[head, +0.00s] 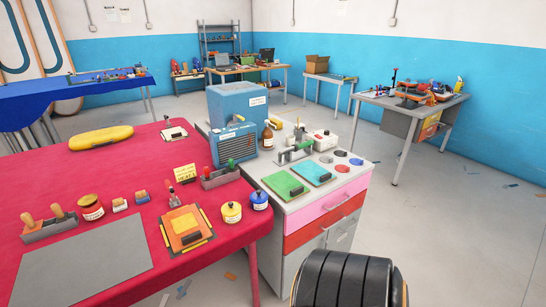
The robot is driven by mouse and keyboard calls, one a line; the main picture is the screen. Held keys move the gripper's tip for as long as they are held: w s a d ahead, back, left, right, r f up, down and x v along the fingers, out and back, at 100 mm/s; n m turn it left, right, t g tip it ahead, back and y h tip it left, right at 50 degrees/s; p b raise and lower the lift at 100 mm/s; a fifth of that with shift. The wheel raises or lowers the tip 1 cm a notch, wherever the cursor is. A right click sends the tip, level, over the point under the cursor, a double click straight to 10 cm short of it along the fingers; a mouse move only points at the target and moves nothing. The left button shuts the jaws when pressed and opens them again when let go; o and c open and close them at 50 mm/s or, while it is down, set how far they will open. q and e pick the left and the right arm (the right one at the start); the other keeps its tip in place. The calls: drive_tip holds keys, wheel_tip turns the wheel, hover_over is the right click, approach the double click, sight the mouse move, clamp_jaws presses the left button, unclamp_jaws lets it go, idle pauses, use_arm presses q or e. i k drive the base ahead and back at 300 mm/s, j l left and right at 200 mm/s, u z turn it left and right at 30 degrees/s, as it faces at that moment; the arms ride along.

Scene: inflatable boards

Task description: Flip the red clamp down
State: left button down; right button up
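A small toggle clamp with a red handle (171,189) stands on the red-topped table, just behind the orange pad. Its handle appears upright, but it is too small to be sure. A small yellow sign (185,173) stands right behind it. Neither of my grippers can be made out in the head view, so nothing is seen touching the clamp.
The orange pad (186,228) lies in front of the clamp. A grey mat (82,262) lies front left. A drawer cabinet (310,215) adjoins the table.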

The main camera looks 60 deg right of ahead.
sight(167, 183)
drive_tip(key=z, duration=1.35)
